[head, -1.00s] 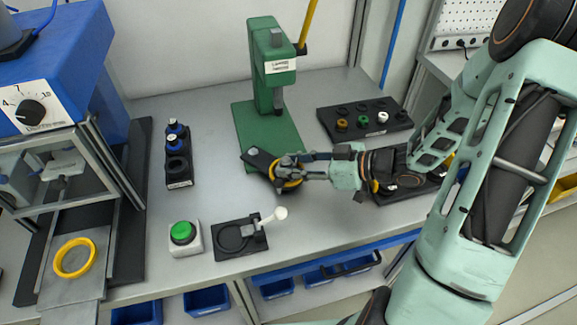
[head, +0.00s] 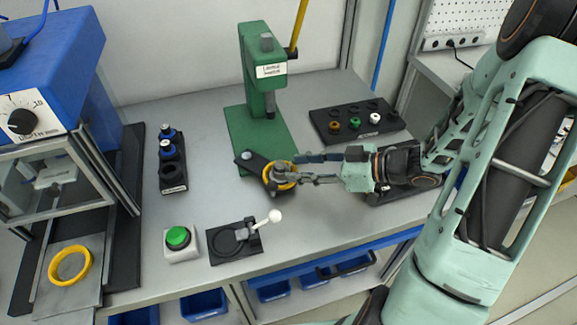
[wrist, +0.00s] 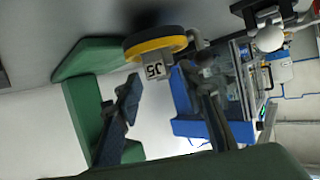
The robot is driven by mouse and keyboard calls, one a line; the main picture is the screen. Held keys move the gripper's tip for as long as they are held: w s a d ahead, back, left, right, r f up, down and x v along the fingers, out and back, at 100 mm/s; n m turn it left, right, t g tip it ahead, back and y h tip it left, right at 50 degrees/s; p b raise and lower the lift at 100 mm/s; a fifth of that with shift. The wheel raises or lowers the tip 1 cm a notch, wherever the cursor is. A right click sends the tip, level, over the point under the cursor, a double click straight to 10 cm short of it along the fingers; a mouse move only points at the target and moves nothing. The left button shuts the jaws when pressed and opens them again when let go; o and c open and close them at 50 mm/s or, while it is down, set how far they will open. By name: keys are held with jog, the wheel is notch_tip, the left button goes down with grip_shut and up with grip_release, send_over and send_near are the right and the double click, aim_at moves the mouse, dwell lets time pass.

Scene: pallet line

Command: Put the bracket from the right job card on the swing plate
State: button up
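The swing plate (head: 254,164) is a dark arm at the green press base. A yellow-rimmed round holder (head: 281,185) sits at its free end, with a grey piece, seemingly the bracket (head: 279,173), in it. The wrist view shows the yellow rim (wrist: 158,45) and a grey block with dark marking (wrist: 154,70), seemingly part of that piece. My gripper (head: 307,168) is just right of the holder, fingers spread. In the wrist view my gripper (wrist: 158,95) has a clear gap between its fingers, and the grey block shows beyond it. I cannot make out a job card.
A green press (head: 263,60) stands behind. A black tray (head: 393,127) with coloured rings is at back right; another dark tray (head: 400,189) lies under my arm. A black fixture with a white-knobbed lever (head: 274,216) and a green button (head: 178,237) are in front.

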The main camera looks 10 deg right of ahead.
jog(key=v, duration=0.7)
jog(key=shift+s+d+r, duration=0.15)
jog(key=shift+d+r, duration=0.05)
jog(key=shift+d, duration=0.15)
